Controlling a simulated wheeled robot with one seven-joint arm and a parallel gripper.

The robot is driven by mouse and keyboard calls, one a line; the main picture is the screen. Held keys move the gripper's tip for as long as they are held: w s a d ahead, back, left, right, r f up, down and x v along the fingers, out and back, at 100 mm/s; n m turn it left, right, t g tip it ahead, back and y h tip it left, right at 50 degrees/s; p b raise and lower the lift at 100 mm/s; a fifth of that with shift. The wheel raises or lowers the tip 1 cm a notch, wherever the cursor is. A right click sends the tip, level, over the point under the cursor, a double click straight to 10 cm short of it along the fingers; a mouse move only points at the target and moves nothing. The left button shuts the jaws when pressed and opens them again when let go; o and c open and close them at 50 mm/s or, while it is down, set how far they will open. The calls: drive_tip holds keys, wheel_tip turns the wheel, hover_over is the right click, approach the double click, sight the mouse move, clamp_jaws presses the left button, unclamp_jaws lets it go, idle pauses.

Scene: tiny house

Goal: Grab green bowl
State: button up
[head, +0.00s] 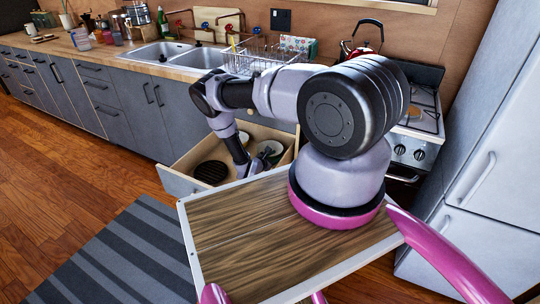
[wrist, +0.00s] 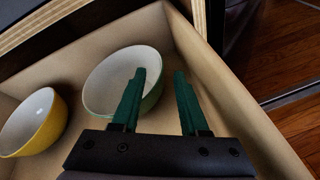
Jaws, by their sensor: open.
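The green bowl (wrist: 108,82), white inside with a green outer wall, sits upright in the open drawer in the wrist view. My gripper (wrist: 160,75) is open and empty. Its left finger overlaps the bowl's right inner side, and its right finger is to the right of the rim. I cannot tell how far above the rim the fingertips are.
A yellow bowl (wrist: 36,122) sits left of the green bowl. The drawer (head: 180,182) also holds a dark round item (head: 211,172). Its walls close in around my gripper. A stove (head: 412,130) and fridge (head: 490,160) stand to the right; the wooden floor (head: 60,205) at left is clear.

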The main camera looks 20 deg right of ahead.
drive_tip(key=x, duration=0.3)
drive_tip(key=shift+w+d+f, duration=0.15)
drive_tip(key=shift+w, duration=0.15)
clamp_jaws()
idle(1.2)
